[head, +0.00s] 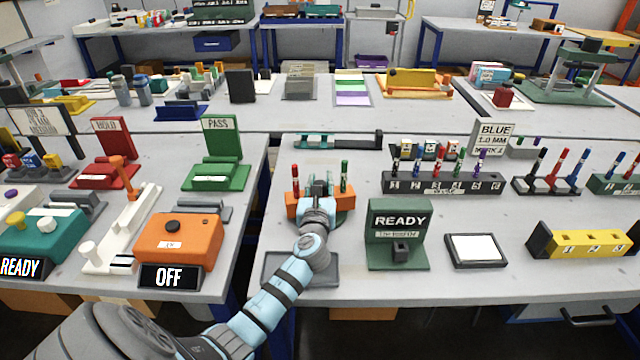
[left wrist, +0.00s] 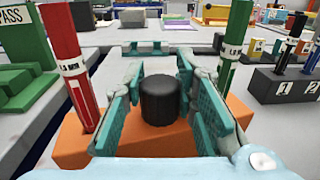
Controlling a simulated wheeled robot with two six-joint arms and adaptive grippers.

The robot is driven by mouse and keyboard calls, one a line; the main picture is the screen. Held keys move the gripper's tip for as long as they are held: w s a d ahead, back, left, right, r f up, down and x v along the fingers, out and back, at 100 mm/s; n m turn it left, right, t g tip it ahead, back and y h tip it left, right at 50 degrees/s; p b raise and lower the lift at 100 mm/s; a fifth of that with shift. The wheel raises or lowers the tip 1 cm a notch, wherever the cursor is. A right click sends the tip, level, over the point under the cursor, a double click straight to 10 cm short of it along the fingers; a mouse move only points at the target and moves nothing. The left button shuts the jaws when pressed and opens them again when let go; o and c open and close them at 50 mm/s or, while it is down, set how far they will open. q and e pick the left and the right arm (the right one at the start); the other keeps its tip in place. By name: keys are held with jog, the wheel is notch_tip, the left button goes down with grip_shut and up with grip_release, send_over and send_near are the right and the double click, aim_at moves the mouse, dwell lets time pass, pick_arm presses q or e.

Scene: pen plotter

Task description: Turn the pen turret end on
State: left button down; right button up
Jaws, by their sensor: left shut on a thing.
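The pen turret is an orange block (head: 293,206) near the left edge of the right table, with a red pen (head: 295,178) and a green pen (head: 344,177) upright at its ends. In the left wrist view the orange block (left wrist: 75,150) bears a black round knob (left wrist: 167,102) at its middle, between the red pen (left wrist: 70,65) and the green pen (left wrist: 232,50). My left gripper (head: 321,188) is over the block, its teal fingers (left wrist: 166,92) on both sides of the knob, shut on it. The arm hides part of the turret in the head view. My right gripper is not in view.
A green READY sign (head: 400,222) stands right of my left arm, with a white-topped pad (head: 476,250) and yellow block (head: 580,243) beyond. A dark pen rack (head: 442,183) stands behind. On the left table, an orange box (head: 178,240) has an OFF display (head: 169,277).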

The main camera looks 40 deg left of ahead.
pick_arm(q)
jog(key=shift+n+g+y+b, duration=0.4)
jog(key=shift+n+g+y, duration=0.8)
jog(key=shift+y, duration=0.3)
jog(key=shift+n+g+y+b, duration=0.5)
jog(key=shift+n+g+y, duration=0.4)
jog(key=shift+g, duration=0.2)
jog(key=shift+n+g+y, duration=0.4)
jog(key=shift+n+g, duration=0.1)
jog(key=shift+g, duration=0.2)
jog(key=c, duration=1.3)
grip_release()
jog(key=v, duration=0.7)
jog(key=shift+s+d, duration=0.2)
jog(key=shift+s, duration=0.05)
